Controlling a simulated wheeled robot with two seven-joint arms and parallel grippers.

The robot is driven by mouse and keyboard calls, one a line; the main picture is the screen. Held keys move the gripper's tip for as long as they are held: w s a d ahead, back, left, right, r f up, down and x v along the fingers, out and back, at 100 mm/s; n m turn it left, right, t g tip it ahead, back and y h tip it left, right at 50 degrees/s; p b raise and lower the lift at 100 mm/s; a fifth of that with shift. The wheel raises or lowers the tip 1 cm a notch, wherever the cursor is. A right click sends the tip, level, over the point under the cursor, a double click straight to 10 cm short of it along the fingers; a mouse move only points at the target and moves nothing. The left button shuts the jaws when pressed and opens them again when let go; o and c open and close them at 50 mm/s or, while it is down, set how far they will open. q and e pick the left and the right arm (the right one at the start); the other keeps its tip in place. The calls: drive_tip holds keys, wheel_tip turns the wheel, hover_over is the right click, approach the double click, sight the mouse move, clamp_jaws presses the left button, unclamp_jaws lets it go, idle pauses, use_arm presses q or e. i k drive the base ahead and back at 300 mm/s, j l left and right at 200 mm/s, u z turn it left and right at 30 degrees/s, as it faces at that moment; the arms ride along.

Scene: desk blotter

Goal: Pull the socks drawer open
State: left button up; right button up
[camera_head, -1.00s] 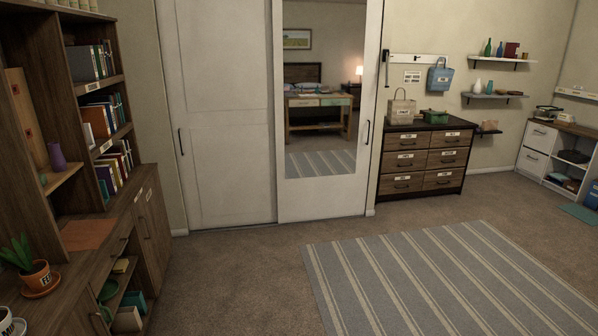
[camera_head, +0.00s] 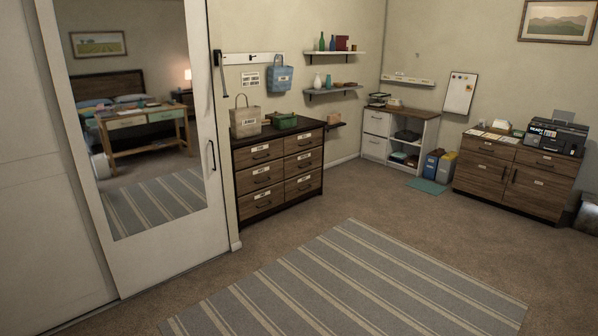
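A dark wooden dresser (camera_head: 237,207) stands against the wall left of centre. It has two columns of labelled drawers, with a dark handle on each. The labels are too small to read, so I cannot tell which drawer is the socks drawer. All its drawer fronts look flush and closed. Neither of my grippers is in view.
A beige bag (camera_head: 245,122) and a green container (camera_head: 283,121) stand on the dresser top. A grey striped rug (camera_head: 350,285) lies on the floor in front. A mirrored sliding door (camera_head: 215,235) is left of the dresser. Carpet (camera_head: 280,237) between dresser and rug is clear.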

sight(248, 156)
drive_tip(key=i+l+z, duration=0.25)
drive_tip(key=i+z, duration=0.2)
drive_tip(key=i, duration=0.4)
drive_tip(key=i+z, duration=0.45)
drive_tip(key=i, duration=0.45)
drive_tip(key=i+j+u, duration=0.15)
drive_tip(key=i, duration=0.35)
drive_tip(key=i+u, duration=0.15)
drive_tip(key=i, duration=0.3)
drive_tip(key=i+u, duration=0.15)
drive_tip(key=i, duration=0.35)
drive_tip(key=i+u, duration=0.15)
drive_tip(key=i, duration=0.35)
drive_tip(key=i+l+u, duration=0.15)
drive_tip(key=i, duration=0.3)
drive_tip(key=i+l+u, duration=0.15)
drive_tip(key=i, duration=0.35)
drive_tip(key=i+l+u, duration=0.1)
drive_tip(key=i, duration=0.35)
drive_tip(key=i+l+u, duration=0.15)
drive_tip(key=i+l, duration=0.15)
drive_tip(key=i, duration=0.15)
